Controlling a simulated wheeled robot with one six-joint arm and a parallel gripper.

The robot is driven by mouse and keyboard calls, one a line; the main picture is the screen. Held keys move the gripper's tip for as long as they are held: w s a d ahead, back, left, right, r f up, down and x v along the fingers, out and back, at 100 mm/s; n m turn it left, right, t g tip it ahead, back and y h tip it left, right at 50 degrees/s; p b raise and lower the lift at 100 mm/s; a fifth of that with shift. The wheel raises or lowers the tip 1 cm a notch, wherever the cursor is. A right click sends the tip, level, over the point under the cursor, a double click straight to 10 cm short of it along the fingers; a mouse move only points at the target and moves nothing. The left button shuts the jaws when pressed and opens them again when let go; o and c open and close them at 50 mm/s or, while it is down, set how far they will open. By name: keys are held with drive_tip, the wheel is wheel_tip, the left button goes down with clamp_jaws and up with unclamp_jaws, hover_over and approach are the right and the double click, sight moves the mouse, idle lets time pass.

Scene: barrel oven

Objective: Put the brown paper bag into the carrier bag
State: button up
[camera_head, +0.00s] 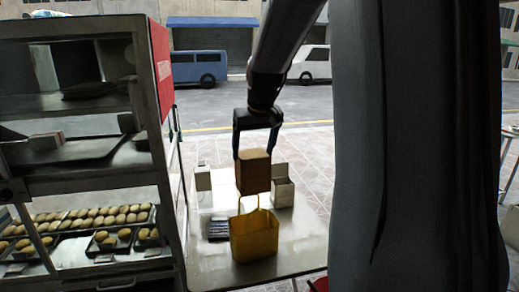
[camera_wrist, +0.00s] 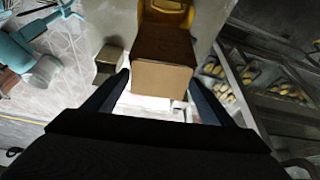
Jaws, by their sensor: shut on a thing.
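The brown paper bag (camera_head: 253,172) is upright between the fingers of my gripper (camera_head: 257,154), which is shut on it. In the head view it hangs above the table, just over the back rim of the yellow carrier bag (camera_head: 254,238). The carrier bag stands open with its handles up. In the wrist view my gripper (camera_wrist: 161,88) holds the brown paper bag (camera_wrist: 163,75), with the yellow carrier bag (camera_wrist: 167,12) partly hidden beyond it. I cannot tell whether the brown bag's lower end is inside the carrier bag's opening.
The table (camera_head: 213,265) also bears a white box (camera_head: 203,184) at the back left, an open light box (camera_head: 281,187) at the back right and a small dark stack (camera_head: 218,228). A glass display case (camera_head: 85,170) with baked goods stands close on the left.

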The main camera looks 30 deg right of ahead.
sight(257, 193)
wheel_tip(257, 193, down, 3)
drive_tip(key=shift+r+b, duration=0.2)
drive_tip(key=shift+b, duration=0.9)
wheel_tip(257, 193, down, 18)
drive_tip(key=b, duration=0.8)
drive_tip(key=shift+f+b, duration=0.15)
drive_tip(key=shift+b, duration=0.2)
drive_tip(key=o, duration=1.4)
drive_tip(key=shift+c, duration=0.2)
drive_tip(key=v, duration=0.8)
